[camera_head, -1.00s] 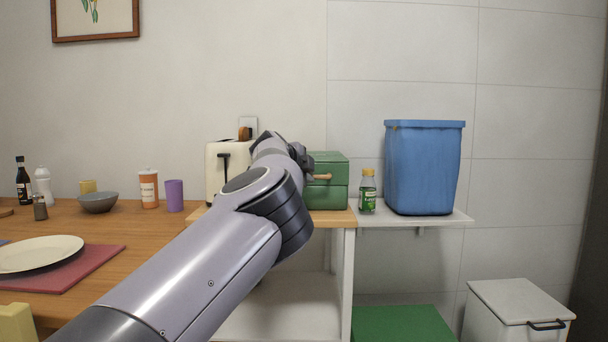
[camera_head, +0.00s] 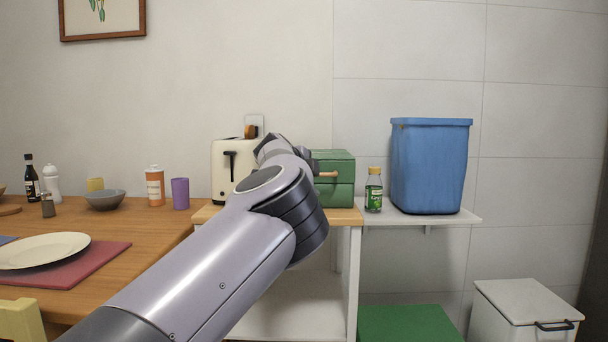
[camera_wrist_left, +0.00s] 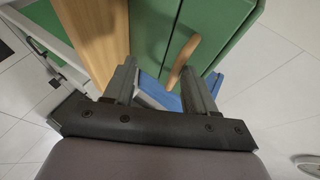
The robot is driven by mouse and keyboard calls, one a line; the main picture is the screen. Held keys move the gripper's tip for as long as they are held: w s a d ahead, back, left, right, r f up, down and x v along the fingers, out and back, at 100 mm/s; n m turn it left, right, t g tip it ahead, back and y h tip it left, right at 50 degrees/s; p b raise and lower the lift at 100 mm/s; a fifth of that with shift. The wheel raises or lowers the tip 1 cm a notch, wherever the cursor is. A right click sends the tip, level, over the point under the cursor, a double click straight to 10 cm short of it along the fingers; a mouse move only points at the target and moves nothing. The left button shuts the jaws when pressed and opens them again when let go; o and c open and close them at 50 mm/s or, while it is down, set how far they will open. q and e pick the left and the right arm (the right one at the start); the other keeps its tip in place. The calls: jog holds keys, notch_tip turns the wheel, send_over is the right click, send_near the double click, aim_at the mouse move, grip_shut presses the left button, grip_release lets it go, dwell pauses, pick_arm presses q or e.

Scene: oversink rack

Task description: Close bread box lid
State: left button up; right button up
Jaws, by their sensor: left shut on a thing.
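The green bread box (camera_head: 336,191) stands on the wooden counter beside the toaster. Its lid (camera_head: 337,157) looks down on the body, with a seam between them. The short wooden handle (camera_head: 327,175) sticks out at the front of the lid. It also shows in the left wrist view (camera_wrist_left: 183,61). My left gripper (camera_wrist_left: 160,68) is at the front of the box, with the handle between its fingers close to the right finger. My left forearm hides the left part of the box in the head view. My right gripper is not in view.
A cream toaster (camera_head: 228,172) stands left of the box. A green-labelled bottle (camera_head: 373,191) and a blue bin (camera_head: 430,167) stand on the white shelf to the right. The table at left holds a plate (camera_head: 43,250), cups and bottles. The counter's front strip is narrow.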

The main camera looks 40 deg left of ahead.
pick_arm(q)
jog(key=v, duration=0.6)
jog(key=shift+s+r, duration=0.2)
jog(key=shift+r, duration=0.1)
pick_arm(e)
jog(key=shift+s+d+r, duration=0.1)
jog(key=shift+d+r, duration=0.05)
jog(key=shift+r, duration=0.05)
